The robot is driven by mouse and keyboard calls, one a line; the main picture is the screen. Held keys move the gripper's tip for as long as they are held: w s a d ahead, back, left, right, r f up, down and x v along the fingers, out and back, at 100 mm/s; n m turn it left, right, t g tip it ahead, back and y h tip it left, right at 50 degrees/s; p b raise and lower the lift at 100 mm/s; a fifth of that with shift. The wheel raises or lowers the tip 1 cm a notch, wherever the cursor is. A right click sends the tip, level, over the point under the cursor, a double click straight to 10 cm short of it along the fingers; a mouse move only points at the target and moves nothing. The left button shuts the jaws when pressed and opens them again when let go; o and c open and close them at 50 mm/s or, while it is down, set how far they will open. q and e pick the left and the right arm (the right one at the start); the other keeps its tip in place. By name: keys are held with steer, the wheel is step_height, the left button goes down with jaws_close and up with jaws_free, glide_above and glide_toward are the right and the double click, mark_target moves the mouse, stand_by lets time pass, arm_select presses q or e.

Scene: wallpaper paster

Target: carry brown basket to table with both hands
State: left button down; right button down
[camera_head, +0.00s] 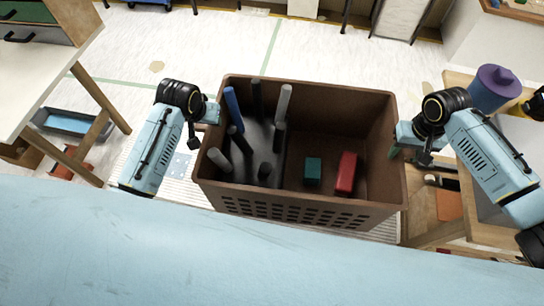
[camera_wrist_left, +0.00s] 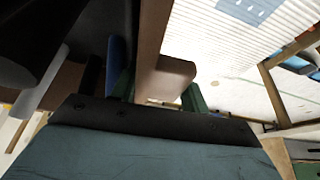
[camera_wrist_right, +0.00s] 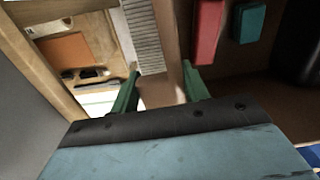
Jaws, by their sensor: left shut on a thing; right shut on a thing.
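The brown basket (camera_head: 310,207) is held up in front of me in the head view, roughly level, with a perforated front wall. Inside it are a black holder with several upright rods, a teal block (camera_head: 313,170) and a red block (camera_head: 346,173). My left gripper (camera_head: 211,112) is shut on the basket's left rim; the rim (camera_wrist_left: 165,75) runs between its green fingers in the left wrist view. My right gripper (camera_head: 396,148) is shut on the right rim; the basket wall (camera_wrist_right: 172,50) passes between its fingers in the right wrist view.
A light-topped table (camera_head: 40,75) stands at the left with a drawer unit on it. A wooden bench (camera_head: 470,225) with a purple cylinder (camera_head: 492,90) is close at the right. Pale floor (camera_head: 200,45) is open beyond the basket.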

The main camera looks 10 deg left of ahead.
arm_select(q)
steer(key=shift+w+r, duration=0.1)
steer(key=shift+r, duration=0.15)
arm_select(e)
steer(key=shift+w+r, duration=0.1)
steer(key=shift+r, duration=0.1)
